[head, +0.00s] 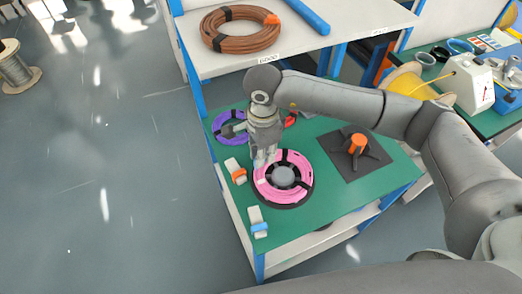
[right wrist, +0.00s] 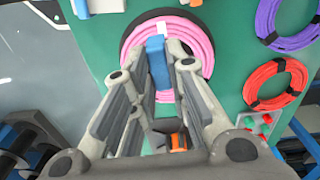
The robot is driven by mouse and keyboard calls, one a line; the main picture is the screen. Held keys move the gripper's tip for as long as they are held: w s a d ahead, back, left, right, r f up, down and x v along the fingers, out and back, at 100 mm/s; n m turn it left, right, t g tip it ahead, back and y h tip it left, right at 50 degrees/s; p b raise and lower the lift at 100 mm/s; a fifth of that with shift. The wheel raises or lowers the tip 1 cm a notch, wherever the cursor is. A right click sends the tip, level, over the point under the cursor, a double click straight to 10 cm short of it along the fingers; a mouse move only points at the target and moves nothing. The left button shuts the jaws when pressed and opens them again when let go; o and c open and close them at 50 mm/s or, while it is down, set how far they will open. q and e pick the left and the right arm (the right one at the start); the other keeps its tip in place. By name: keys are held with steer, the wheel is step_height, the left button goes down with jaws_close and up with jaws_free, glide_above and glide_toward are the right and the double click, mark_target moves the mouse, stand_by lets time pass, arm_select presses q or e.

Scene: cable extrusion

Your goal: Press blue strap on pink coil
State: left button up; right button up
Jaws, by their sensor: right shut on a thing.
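The pink coil (head: 290,197) lies on a black round base on the green table, around a grey dome, with several black straps across it. It also shows in the right wrist view (right wrist: 205,45). My right gripper (head: 262,160) points down at the coil's upper-left part. In the right wrist view, the gripper (right wrist: 157,75) is shut on the blue strap (right wrist: 156,58), which is in front of the coil; I cannot tell whether they touch. A white piece shows beside the strap there. The fingers hide part of the coil. My left gripper is not in view.
A white holder with an orange band (head: 237,172) and one with a blue band (head: 258,224) stand at the table's left edge. A purple coil (head: 222,122) lies behind, a red coil (right wrist: 276,82) nearby. A black mat with an orange-topped stand (head: 357,145) is right.

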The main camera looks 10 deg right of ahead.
steer(key=b, duration=0.4)
glide_above(261, 179)
steer(key=shift+m, duration=0.3)
steer(key=shift+f, duration=4.15)
steer(key=shift+f, duration=0.1)
steer(key=shift+f+b, duration=1.3)
steer(key=shift+f, duration=0.1)
steer(key=shift+f+b, duration=0.55)
steer(key=shift+b, duration=0.15)
steer(key=shift+s+f+b, duration=0.15)
steer(key=shift+b, duration=0.15)
steer(key=o, duration=0.9)
steer(key=shift+c, duration=0.2)
